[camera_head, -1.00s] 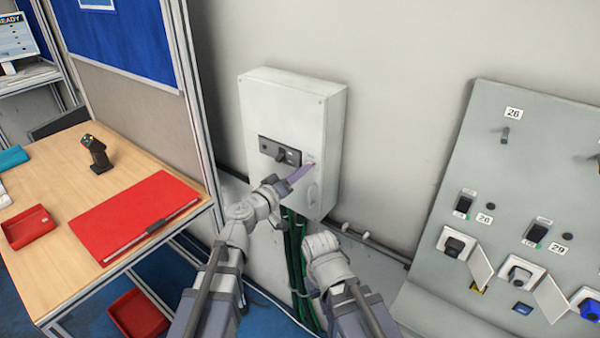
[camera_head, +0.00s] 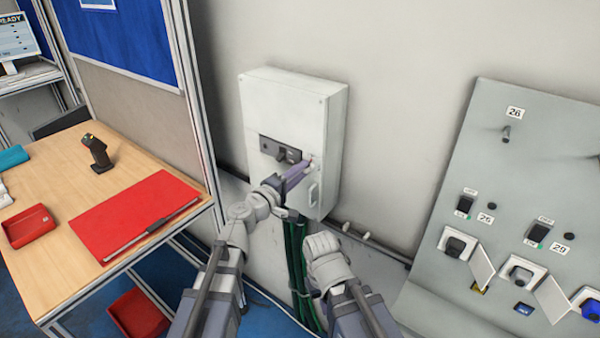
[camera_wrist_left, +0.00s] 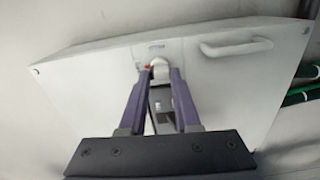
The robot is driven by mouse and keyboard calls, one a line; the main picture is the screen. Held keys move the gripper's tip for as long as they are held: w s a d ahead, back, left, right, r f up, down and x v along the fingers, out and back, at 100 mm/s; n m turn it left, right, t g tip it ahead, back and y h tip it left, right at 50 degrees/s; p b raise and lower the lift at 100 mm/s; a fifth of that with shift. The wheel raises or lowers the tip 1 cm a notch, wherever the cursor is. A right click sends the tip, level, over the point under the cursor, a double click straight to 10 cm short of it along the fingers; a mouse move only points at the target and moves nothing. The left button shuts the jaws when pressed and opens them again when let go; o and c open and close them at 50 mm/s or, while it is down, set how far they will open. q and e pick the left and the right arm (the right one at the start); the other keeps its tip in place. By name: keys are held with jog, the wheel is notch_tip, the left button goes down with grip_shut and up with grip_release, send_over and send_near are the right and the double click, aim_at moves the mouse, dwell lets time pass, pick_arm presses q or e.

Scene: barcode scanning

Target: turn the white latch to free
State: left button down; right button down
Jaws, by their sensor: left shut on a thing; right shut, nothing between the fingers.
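The white latch (camera_wrist_left: 160,68) sits on the front of a white wall box (camera_head: 270,100), with a small red mark beside it in the left wrist view. My left gripper (camera_wrist_left: 162,70) has its purple fingers shut on the latch, one on each side. In the head view, the left gripper (camera_head: 306,166) reaches up to the box's right side, just above the white handle. The latch itself is small and mostly hidden by the fingers there.
A dark switch panel (camera_head: 280,150) is on the box, left of my fingers. A white door handle (camera_wrist_left: 236,46) is near the latch. Green cables (camera_head: 293,245) hang below. A grey socket board (camera_head: 520,150) leans at right; a wooden table (camera_head: 75,205) is at left.

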pick_arm(q)
jog(key=shift+n, duration=0.5)
jog(key=c, duration=0.6)
grip_release()
